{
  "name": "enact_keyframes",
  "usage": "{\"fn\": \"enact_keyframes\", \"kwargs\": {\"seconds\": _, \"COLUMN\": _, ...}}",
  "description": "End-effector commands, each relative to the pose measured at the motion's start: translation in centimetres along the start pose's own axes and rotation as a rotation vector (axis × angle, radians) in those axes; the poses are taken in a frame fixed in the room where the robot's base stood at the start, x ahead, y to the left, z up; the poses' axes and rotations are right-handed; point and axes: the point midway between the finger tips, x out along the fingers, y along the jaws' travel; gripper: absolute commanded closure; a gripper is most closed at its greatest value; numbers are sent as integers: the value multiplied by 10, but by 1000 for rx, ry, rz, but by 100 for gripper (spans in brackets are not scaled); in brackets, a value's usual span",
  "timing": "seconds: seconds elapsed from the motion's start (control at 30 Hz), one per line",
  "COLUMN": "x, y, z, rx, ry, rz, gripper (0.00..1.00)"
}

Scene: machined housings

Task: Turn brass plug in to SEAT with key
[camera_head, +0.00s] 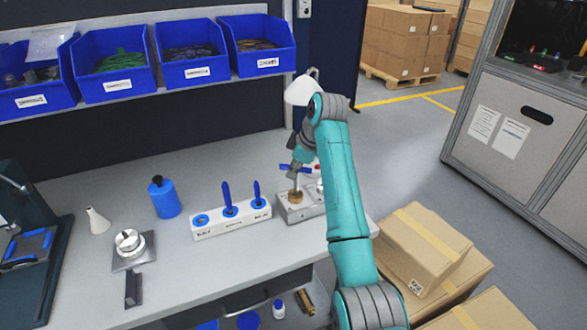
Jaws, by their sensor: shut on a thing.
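A brass plug (295,197) sits in a grey machined housing (310,206) near the right end of the bench. My gripper (295,170) is above the plug, shut on a key with a blue handle (287,166). The key's shaft (297,184) points down at the plug. I cannot tell from this view whether its tip is fully engaged. My arm hides part of the housing's right side. SEAT markings are too small to read.
A white rack (232,227) with blue-handled tools stands left of the housing. A blue bottle (165,198), a white cone-shaped bottle (97,221) and a metal fixture (132,249) are further left. Blue bins (110,65) line the shelf behind. Cardboard boxes (425,245) stand right of the bench.

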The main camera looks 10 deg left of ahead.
Motion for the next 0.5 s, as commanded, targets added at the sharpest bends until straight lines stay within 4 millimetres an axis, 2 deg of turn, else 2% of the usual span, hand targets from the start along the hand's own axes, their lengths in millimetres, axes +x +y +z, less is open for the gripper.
{"fn": "enact_keyframes", "kwargs": {"seconds": 0.3, "x": 0, "y": 0, "z": 0, "rx": 204, "ry": -45, "rz": 88, "gripper": 100}}
{"fn": "enact_keyframes", "kwargs": {"seconds": 0.5, "x": 0, "y": 1, "z": 1, "rx": 221, "ry": -49, "rz": 94, "gripper": 100}}
